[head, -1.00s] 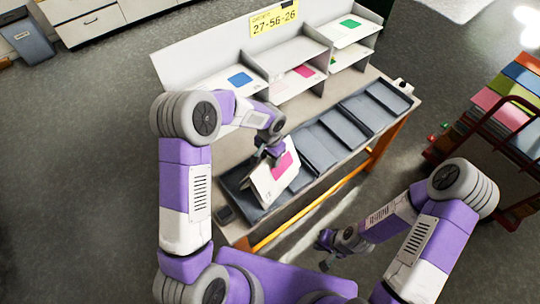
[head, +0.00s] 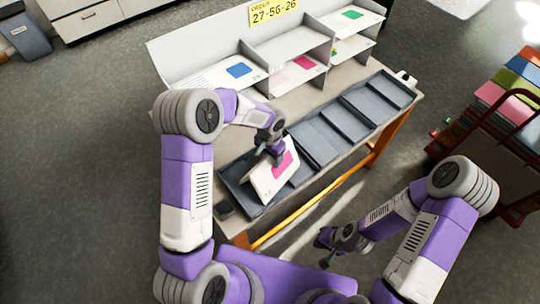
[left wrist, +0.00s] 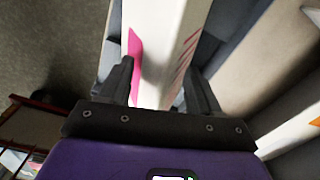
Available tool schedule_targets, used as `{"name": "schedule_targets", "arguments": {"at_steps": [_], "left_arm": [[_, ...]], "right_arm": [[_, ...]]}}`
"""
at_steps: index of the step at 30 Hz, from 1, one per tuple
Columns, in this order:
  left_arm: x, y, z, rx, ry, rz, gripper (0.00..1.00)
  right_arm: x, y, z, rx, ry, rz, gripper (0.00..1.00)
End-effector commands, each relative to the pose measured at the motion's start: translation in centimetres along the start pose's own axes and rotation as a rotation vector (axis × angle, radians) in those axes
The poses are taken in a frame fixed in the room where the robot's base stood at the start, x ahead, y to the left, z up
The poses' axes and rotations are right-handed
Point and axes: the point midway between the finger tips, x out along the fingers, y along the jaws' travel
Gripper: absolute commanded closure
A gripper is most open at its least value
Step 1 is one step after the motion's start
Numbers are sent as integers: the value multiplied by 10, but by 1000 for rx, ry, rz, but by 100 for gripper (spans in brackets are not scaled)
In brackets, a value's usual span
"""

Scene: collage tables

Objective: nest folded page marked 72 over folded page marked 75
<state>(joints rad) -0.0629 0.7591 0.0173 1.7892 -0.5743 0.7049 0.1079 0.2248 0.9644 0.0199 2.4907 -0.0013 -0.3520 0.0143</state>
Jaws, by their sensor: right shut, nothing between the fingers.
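A white folded page with a pink square (head: 263,184) stands like a tent in the leftmost grey tray on the table; its number is too small to read. My left gripper (head: 274,157) is at its top fold. In the left wrist view, the fingers (left wrist: 158,78) lie on either side of the folded page (left wrist: 160,40), closed on it near the fold. Whether another page lies beneath it is hidden. My right gripper (head: 324,250) is shut and empty, low in front of the table. I cannot make out which page is marked 75.
A row of grey trays (head: 350,119) runs to the right along the table. Behind it, a shelf unit (head: 292,43) holds sheets with blue, pink and green squares. A yellow sign (head: 272,11) reads 27-56-26. A red cart (head: 510,105) with coloured stacks stands at right.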

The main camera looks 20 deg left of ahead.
Motion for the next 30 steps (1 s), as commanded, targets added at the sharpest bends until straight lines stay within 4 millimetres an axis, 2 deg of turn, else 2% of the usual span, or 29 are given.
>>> {"name": "schedule_targets", "arguments": {"at_steps": [3,12,24,30], "left_arm": [[0,0,0,0,0,0,23],[-4,0,0,0,1,-1,23],[-64,0,-1,0,3,-1,23],[-76,0,0,0,1,0,23]], "right_arm": [[0,0,0,0,0,0,100],[0,0,0,0,0,0,100],[-4,-1,0,0,0,0,100],[-4,-2,0,0,0,0,100]]}}
